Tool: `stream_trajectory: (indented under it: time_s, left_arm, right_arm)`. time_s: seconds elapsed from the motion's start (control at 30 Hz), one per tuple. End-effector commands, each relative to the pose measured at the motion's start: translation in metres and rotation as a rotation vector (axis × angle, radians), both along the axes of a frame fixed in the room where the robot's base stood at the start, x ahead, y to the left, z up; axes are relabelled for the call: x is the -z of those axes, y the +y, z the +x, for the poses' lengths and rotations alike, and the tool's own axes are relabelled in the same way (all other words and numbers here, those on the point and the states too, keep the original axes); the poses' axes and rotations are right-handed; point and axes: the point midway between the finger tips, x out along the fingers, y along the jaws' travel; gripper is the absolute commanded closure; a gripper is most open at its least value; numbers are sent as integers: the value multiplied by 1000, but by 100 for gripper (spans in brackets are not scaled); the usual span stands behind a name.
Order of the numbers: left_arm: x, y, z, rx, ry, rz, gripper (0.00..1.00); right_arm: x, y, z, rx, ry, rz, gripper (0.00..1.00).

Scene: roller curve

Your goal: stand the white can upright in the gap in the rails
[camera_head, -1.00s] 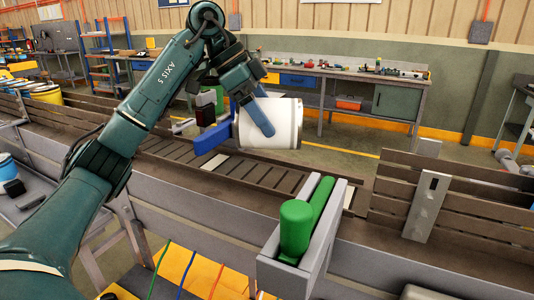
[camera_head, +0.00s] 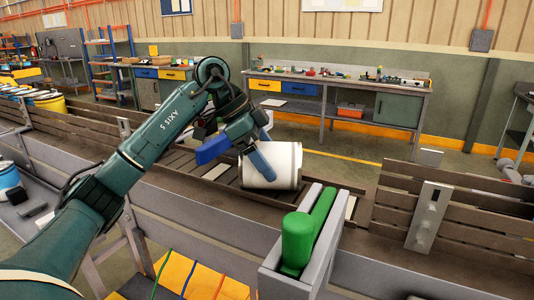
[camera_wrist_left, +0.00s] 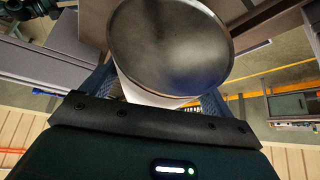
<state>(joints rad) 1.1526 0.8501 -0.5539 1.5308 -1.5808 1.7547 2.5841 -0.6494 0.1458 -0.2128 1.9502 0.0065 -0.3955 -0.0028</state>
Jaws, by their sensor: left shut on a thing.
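The white can (camera_head: 284,160) is held over the conveyor bed in the head view, lying on its side with a grey-rimmed end to the right. My left gripper (camera_head: 262,164) is shut on it, a blue finger across its near side. In the left wrist view, the can's round dark-grey end (camera_wrist_left: 170,42) faces the camera between the fingers. I cannot tell whether the can touches the bed. The gap lies between the left rail (camera_head: 78,116) and the right rail (camera_head: 455,205), partly hidden by the can and arm. My right gripper is not in view.
A grey bracket with a green cylinder (camera_head: 297,240) stands at the near edge, just right of and in front of the can. A metal plate (camera_head: 428,215) is on the right rail. A workbench (camera_head: 340,90) stands behind, across open floor.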

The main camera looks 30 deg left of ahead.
Motion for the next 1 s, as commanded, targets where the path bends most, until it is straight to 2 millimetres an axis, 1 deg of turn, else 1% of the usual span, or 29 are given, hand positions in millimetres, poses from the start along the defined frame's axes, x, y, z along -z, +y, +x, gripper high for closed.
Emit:
stream_trajectory:
  time_s: [0.03,0.07,0.2,0.43,0.53,0.57,0.67,0.77,0.9,1.0]
  left_arm:
    - [1,0,0,0,-2,0,42]
    - [1,0,0,0,0,0,10]
    - [1,0,0,0,0,0,0]
    - [0,0,0,1,0,0,0]
    - [-8,0,0,2,-2,-1,0]
    - [-11,2,-1,0,-2,0,0]
    - [-25,11,-5,-3,-5,0,0]
    - [-44,22,-10,-3,-5,0,0]
    - [-70,37,-18,-3,-5,0,0]
    - [-86,46,-22,-1,-4,-1,0]
  right_arm:
    - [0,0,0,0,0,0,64]
    - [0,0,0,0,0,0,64]
    - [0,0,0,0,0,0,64]
    - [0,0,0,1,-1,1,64]
    - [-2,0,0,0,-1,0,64]
    - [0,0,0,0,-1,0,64]
    - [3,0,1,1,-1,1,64]
    - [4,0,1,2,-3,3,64]
    - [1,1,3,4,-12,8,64]
    - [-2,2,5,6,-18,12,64]
